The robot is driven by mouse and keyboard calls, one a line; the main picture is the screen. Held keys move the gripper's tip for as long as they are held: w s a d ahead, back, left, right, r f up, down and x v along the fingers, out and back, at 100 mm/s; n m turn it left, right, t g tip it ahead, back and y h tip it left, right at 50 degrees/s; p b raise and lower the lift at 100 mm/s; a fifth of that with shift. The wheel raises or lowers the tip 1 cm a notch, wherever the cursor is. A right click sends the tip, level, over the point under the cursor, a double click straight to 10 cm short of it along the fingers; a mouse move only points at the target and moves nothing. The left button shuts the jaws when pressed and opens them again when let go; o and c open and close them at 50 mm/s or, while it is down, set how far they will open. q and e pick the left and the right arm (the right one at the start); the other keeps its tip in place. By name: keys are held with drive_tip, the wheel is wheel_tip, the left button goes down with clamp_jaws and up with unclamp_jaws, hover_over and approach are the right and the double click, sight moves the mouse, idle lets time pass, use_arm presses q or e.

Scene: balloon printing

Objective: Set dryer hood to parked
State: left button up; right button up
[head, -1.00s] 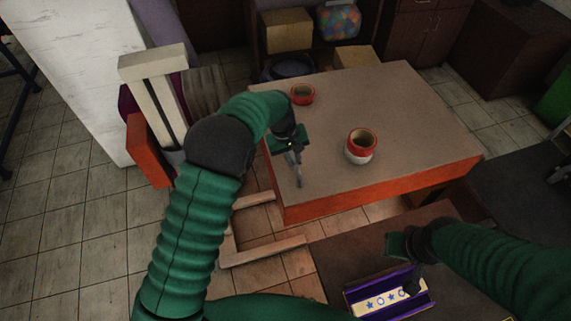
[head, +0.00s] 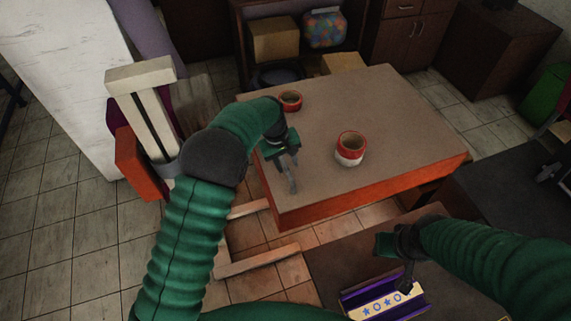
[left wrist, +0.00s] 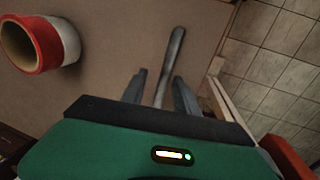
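No part is clearly recognisable as a dryer hood. A cream frame (head: 140,78) with an orange block (head: 138,162) stands at the left and may belong to it. My left gripper (head: 288,168) is over the near left part of the table in the head view. In the left wrist view its two fingers (left wrist: 160,90) are apart. A thin grey bar (left wrist: 173,55) lies between them with small gaps; its far end is free and its near end is hidden. My right gripper (head: 405,280) is low over a purple tray (head: 350,307); its fingers are too small to judge.
The brown table (head: 390,105) has an orange edge. A red-and-white ring-shaped cup (head: 351,150) and a smaller red one (head: 290,102) stand on it. A strip with blue stars (head: 385,306) lies in the purple tray. Cream floor rails (head: 258,262) lie between the tables.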

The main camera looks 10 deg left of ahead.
use_arm(q)
drive_tip(key=shift+d+f, duration=0.1)
drive_tip(key=shift+s+r, duration=0.1)
drive_tip(key=shift+r, duration=0.2)
drive_tip(key=b+v, duration=0.4)
drive_tip(key=v, duration=1.2)
drive_tip(key=shift+w, duration=0.25)
drive_tip(key=s+a+f+m+y+b, duration=0.1)
drive_tip(key=s+a+f+m+b, duration=0.2)
drive_tip(key=s+f, duration=0.9)
drive_tip(key=s+a+f+m+t+y+b, duration=0.1)
drive_tip(key=s+a+f+b, duration=0.4)
drive_tip(key=s+f, duration=0.7)
drive_tip(key=shift+s+a+m+b, duration=0.2)
drive_tip(key=shift+s+m+b, duration=0.5)
drive_tip(key=shift+m+b, duration=0.35)
